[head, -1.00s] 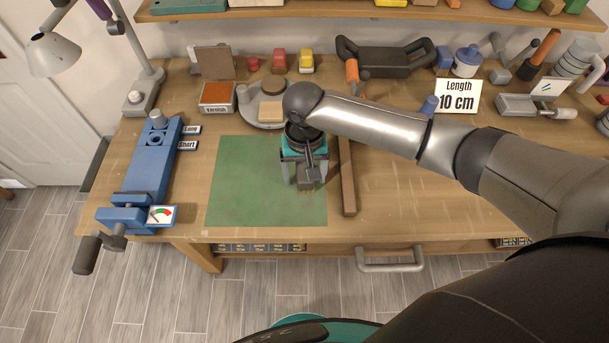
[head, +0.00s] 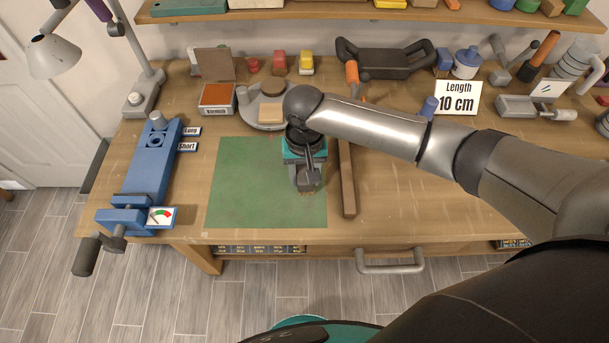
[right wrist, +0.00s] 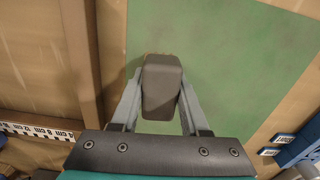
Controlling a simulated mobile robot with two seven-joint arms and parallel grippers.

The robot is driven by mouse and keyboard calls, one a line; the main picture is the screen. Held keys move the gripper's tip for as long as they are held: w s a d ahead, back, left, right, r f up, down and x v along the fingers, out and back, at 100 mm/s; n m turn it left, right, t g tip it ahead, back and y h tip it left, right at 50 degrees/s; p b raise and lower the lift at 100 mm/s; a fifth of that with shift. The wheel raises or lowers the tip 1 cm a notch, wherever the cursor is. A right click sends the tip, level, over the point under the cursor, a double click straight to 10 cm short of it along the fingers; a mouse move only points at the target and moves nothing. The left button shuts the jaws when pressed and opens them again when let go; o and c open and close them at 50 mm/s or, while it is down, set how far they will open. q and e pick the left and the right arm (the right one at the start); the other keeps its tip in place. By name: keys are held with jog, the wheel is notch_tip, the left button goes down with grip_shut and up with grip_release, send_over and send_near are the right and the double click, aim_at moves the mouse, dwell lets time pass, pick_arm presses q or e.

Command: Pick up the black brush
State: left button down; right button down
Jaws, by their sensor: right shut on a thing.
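The black brush (right wrist: 161,85) is a dark block in the right wrist view, with a thin tan edge of bristles at its far end. My right gripper (right wrist: 161,98) is shut on it, one grey finger on each side. In the head view the brush (head: 309,181) shows below my right gripper (head: 306,176), over the right part of the green mat (head: 250,190). Whether the brush touches the mat is hard to tell. My left gripper is not in view.
A long brown wooden bar (head: 347,180) lies just right of the mat. A blue vise-like device (head: 150,165) stands at the left. A round grey tray (head: 250,121), a varnish box (head: 217,97) and a "Length 10 cm" card (head: 458,97) are farther back.

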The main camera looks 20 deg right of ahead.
jog(key=shift+r, duration=0.1)
dwell(0.3)
notch_tip(320, 180, up, 20)
jog(key=p, duration=0.3)
jog(key=c, duration=0.9)
grip_release()
grip_shut()
